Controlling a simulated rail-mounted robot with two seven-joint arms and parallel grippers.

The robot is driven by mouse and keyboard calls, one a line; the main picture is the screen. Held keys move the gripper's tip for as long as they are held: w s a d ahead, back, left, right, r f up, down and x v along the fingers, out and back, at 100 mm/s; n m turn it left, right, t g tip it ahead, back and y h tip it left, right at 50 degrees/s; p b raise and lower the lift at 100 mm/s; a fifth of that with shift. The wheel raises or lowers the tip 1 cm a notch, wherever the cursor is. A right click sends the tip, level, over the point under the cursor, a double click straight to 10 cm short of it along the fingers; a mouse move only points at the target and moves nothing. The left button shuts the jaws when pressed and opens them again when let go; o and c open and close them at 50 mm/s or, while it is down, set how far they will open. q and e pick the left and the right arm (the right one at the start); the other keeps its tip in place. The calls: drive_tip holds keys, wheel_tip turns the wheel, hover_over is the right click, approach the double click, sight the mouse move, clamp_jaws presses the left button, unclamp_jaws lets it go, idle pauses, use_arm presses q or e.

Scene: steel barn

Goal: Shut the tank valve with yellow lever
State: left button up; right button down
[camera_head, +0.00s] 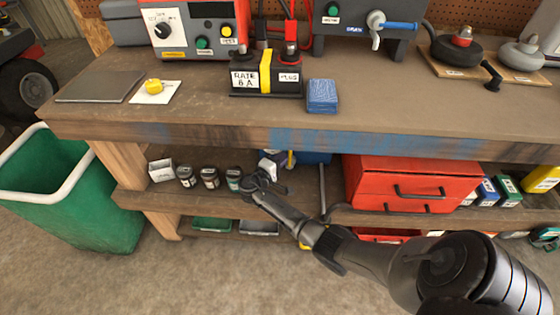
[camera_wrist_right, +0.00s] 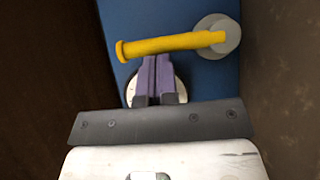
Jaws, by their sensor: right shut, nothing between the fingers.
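In the right wrist view the yellow lever (camera_wrist_right: 170,44) lies nearly level across the picture, its right end on a round grey hub (camera_wrist_right: 232,44). Behind it is the blue tank surface (camera_wrist_right: 190,13). My right gripper (camera_wrist_right: 157,60) is shut and empty, its purple fingers just below the lever's middle; whether they touch it I cannot tell. In the head view my right gripper (camera_head: 262,178) reaches under the bench, beside a small piece of the yellow lever (camera_head: 291,159) and the blue tank (camera_head: 314,157). Most of the tank is hidden. My left gripper is not in view.
The wooden bench (camera_head: 200,118) overhangs the lower shelf. A red drawer box (camera_head: 415,170) stands to the right of the tank, several small jars (camera_head: 210,178) to the left. In the wrist view dark brown surfaces close in on both sides.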

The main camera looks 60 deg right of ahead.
drive_tip(key=shift+s+r+m+p, duration=0.2)
drive_tip(key=shift+m+p, duration=0.1)
drive_tip(key=shift+p, duration=0.15)
